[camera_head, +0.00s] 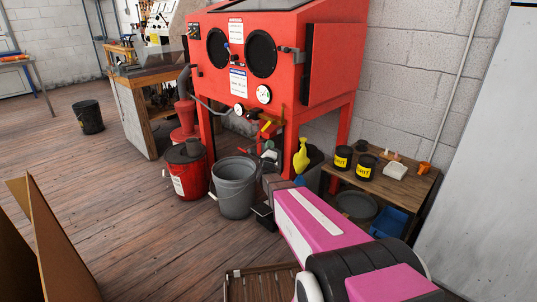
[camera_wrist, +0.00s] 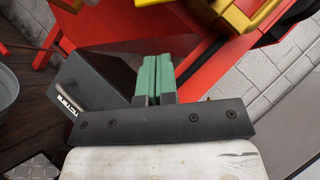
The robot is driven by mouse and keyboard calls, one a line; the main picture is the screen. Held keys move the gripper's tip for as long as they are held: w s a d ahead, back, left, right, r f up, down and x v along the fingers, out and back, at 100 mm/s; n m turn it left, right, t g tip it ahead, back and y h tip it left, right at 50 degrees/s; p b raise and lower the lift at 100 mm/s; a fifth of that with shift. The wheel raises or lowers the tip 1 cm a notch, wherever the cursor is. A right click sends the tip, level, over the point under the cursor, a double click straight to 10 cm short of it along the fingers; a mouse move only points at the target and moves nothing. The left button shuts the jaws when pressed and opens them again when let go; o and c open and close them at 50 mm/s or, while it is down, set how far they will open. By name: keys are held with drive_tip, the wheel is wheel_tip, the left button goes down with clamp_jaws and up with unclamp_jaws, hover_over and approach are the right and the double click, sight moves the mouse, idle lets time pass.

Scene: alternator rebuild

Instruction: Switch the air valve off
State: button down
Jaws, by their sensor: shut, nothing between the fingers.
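The air valve shows a small yellow handle (camera_head: 266,127) at the front of the red blast cabinet, below the gauges. In the wrist view a large yellow part (camera_wrist: 240,14), which looks like the valve handle, is at the top edge and partly cut off. My gripper (camera_wrist: 153,62) has its green fingertips pressed together with nothing between them. It is below the yellow part in that view and appears apart from it. In the head view my gripper is small, just below the handle, and partly hidden by my pink arm.
The red cabinet (camera_head: 222,88) stands over the work spot, with a round gauge (camera_head: 263,94) on its front. A grey bucket (camera_head: 234,190) and a red canister (camera_head: 186,172) stand left of my arm. A wooden bench (camera_head: 408,190) with black cans is at right. A yellow spray bottle (camera_head: 301,155) is close by.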

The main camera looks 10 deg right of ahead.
sight(262, 130)
drive_tip(key=shift+w+a+r, duration=0.25)
drive_tip(key=shift+w+r, duration=0.3)
drive_tip(key=shift+w, duration=0.1)
drive_tip(key=shift+w+a+r, duration=0.2)
drive_tip(key=shift+w+r, duration=0.3)
drive_tip(key=shift+w, duration=0.15)
drive_tip(key=shift+w+a+r, duration=0.25)
drive_tip(key=shift+w+r, duration=0.3)
drive_tip(key=shift+w, duration=0.1)
